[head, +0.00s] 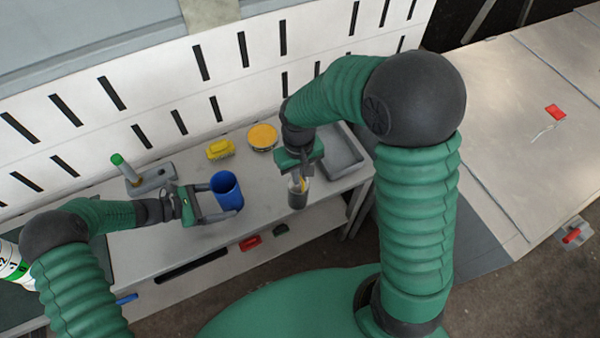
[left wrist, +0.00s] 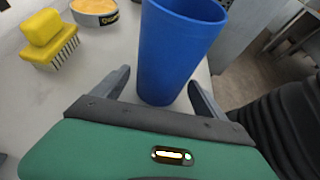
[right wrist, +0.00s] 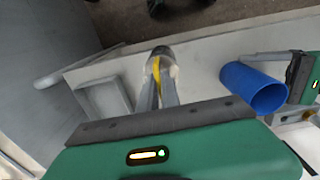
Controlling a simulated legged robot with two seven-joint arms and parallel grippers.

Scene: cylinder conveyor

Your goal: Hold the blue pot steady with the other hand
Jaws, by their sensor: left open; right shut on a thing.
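The blue pot (head: 226,188) stands upright on the grey workbench. My left gripper (head: 221,200) is open, with one finger on each side of the pot. In the left wrist view the pot (left wrist: 175,55) rises between the two fingers, with a visible gap at the left finger; contact on the right is unclear. My right gripper (head: 298,178) points down over a small grey cup (head: 298,199). In the right wrist view its fingers are close together on a thin yellow item (right wrist: 156,72) at the mouth of the cup (right wrist: 161,53). The item's lower end is hidden.
A yellow brush (head: 220,149) and a round yellow-topped tin (head: 262,137) lie behind the pot. A grey tray (head: 340,152) is at the bench's right end. A grey fixture with a green-tipped post (head: 118,160) stands at left. A slotted white wall panel closes the back.

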